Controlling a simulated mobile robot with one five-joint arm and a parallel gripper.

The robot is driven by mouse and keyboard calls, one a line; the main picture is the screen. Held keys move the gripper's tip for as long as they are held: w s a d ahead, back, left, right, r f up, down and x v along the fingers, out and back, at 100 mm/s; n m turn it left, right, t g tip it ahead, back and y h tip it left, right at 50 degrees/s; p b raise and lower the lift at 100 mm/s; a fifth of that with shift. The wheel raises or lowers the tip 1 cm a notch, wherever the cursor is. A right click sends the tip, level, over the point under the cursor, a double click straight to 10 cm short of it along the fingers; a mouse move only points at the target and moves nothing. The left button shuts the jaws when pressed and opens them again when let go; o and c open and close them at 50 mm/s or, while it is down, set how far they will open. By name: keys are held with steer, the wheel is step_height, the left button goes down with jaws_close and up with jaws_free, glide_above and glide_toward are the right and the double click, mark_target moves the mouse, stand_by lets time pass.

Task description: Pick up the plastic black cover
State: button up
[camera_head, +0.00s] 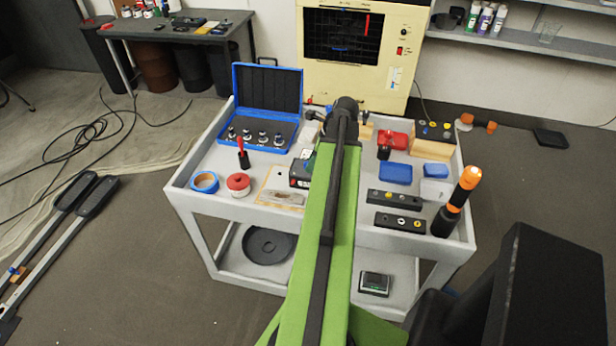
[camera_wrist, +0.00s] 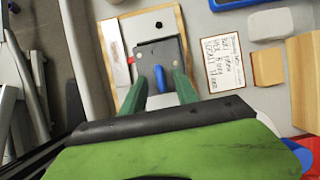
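A flat black plate (camera_wrist: 162,52) with small holes lies over a wooden board in the wrist view; it may be the plastic black cover, but I cannot tell for sure. A blue piece (camera_wrist: 160,76) shows in front of it. My gripper (camera_wrist: 161,84) has its two green fingers apart, one on each side of the blue piece, near the plate's close edge. I cannot tell whether they touch anything. In the head view my arm hides the gripper and part of the cart's top. A round black tray-like part (camera_head: 267,245) lies on the cart's lower shelf.
The grey cart (camera_head: 180,190) carries an open blue case (camera_head: 268,88), blue tape (camera_head: 204,182), a red-topped roll (camera_head: 238,184), a blue box (camera_head: 395,173), black button strips (camera_head: 394,200) and an upright flashlight (camera_head: 456,205). A written card (camera_wrist: 222,60) lies right of the plate.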

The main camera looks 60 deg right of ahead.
jaws_close()
stand_by(0.3)
